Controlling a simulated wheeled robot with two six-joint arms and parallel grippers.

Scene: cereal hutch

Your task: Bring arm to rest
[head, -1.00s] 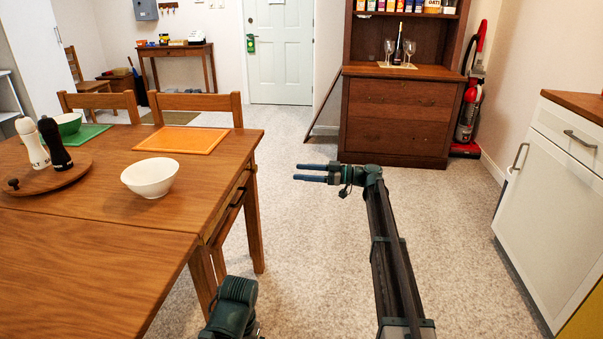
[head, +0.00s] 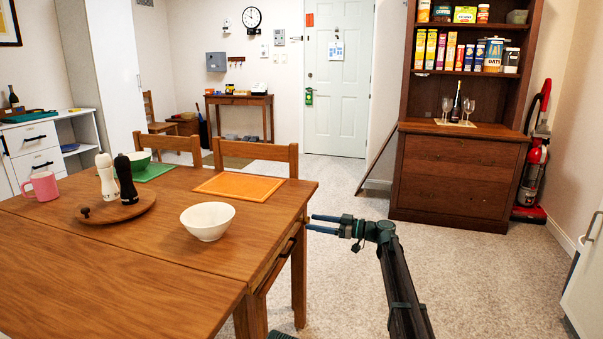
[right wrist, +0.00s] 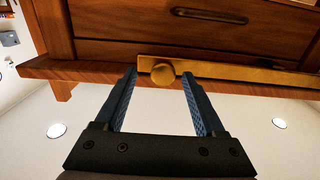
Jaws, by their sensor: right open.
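My right gripper (head: 322,224) is stretched out over the floor just right of the dining table (head: 120,260), pointing left toward the table's right side. In the right wrist view, its two blue fingers (right wrist: 163,80) stand apart with nothing between them. Beyond the fingers is wooden furniture with a dark handle (right wrist: 210,15), a brass-coloured strip and a round knob (right wrist: 163,73); this view looks upside down, with ceiling lights below. My left gripper does not show; only a small dark part of my body is at the bottom edge of the head view.
On the table are a white bowl (head: 207,221), an orange mat (head: 239,187), a board with two mills and a pink mug (head: 42,186). The wooden hutch (head: 455,170) with cereal boxes stands at the back right. A red vacuum cleaner (head: 534,170) is beside it. Open floor lies between.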

